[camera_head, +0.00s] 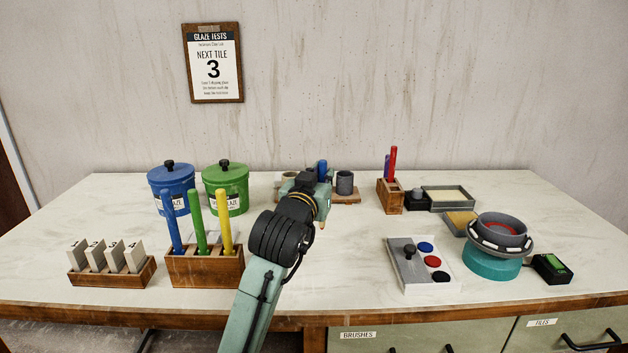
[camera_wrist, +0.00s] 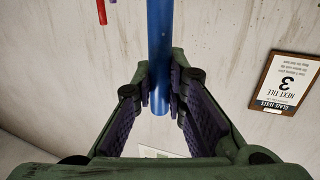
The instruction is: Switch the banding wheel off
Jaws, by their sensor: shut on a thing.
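The banding wheel (camera_head: 500,234) stands at the right of the table, a grey round head with white marks on a teal base. A small black switch box (camera_head: 552,268) with a green face sits just to its right. My gripper (camera_head: 322,177) is at the back middle of the table, well left of the wheel, and partly hidden by my arm. In the wrist view my gripper (camera_wrist: 160,92) is shut on a blue rod (camera_wrist: 159,55). The rod's upper part also shows in the head view (camera_head: 323,167). The wheel and switch box are outside the wrist view.
A white tray (camera_head: 408,284) with coloured discs lies left of the wheel. A wooden box (camera_head: 389,196) with red and purple rods stands behind. Blue (camera_head: 172,186) and green (camera_head: 226,186) glaze buckets, a rod holder (camera_head: 205,268) and a tile rack (camera_head: 112,268) fill the left.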

